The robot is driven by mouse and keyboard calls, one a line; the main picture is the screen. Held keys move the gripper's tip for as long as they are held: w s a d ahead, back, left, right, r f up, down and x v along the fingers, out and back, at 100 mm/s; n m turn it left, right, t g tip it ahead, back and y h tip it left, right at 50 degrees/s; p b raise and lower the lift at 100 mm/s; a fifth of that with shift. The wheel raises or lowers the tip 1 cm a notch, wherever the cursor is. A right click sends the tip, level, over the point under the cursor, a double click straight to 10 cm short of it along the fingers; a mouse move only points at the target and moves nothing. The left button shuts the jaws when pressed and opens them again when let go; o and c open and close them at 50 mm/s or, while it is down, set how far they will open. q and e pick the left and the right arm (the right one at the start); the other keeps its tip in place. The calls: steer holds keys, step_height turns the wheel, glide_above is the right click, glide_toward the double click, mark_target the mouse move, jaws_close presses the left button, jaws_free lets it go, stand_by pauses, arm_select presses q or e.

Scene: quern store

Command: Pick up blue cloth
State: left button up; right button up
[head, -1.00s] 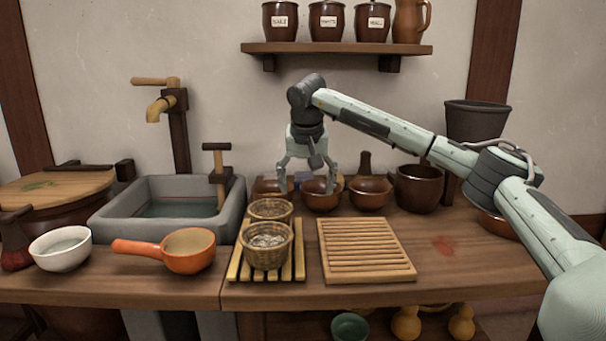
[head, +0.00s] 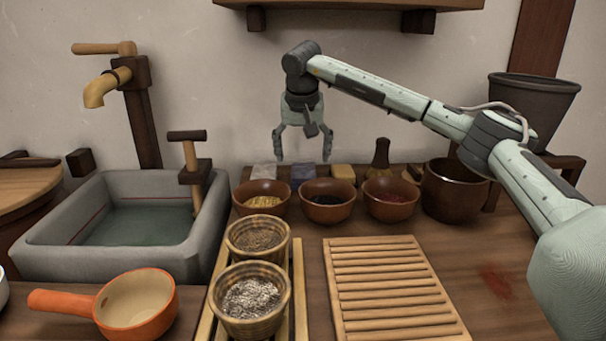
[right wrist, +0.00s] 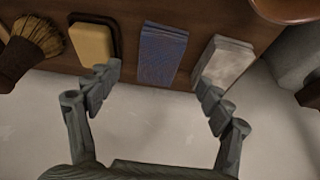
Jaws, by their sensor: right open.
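The blue cloth (head: 303,172) lies folded at the back of the counter, behind the bowls, between a pale folded cloth and a yellow block. In the right wrist view the blue cloth (right wrist: 162,53) shows as a striped blue rectangle, ahead of and between my fingertips. My right gripper (head: 303,157) is open and empty, pointing down above the back of the counter. In the right wrist view the right gripper's fingers (right wrist: 158,82) are spread wide, apart from the cloth. My left gripper is not in view.
The pale folded cloth (right wrist: 224,62) and the yellow block (right wrist: 93,44) flank the blue cloth closely. Bowls of contents, such as the middle one (head: 327,208), stand in front. The wall is close behind.

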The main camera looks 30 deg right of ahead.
mark_target(304, 172)
steer(key=x, duration=0.6)
steer(key=shift+s+f, duration=0.15)
steer(key=shift+s, duration=0.1)
steer(key=c, duration=1.3)
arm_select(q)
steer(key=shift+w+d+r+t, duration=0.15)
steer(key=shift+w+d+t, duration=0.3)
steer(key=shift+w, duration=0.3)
arm_select(e)
steer(key=shift+o, duration=0.2)
